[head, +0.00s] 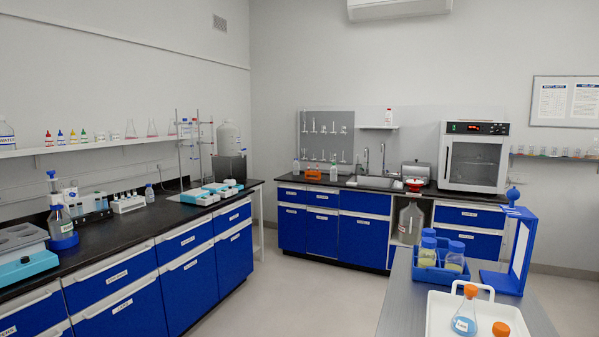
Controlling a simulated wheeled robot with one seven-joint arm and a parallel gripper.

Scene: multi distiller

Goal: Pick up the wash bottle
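No bottle can be told for sure as the wash bottle at this size. A small pale bottle (334,171) stands on the far counter, left of the sink taps. Another pale bottle (296,166) stands at that counter's left end. A small bottle with a blue label (149,194) stands on the left bench. A small white bottle with a red top (388,117) stands on the wall shelf above the sink. My gripper is not in view.
A grey table (398,308) at the front right holds a blue rack (428,271) of capped bottles, a white tray (440,305) with orange-capped flasks, and a blue-framed stand (516,250). The left bench (108,238) carries several instruments. The floor (300,297) between is clear.

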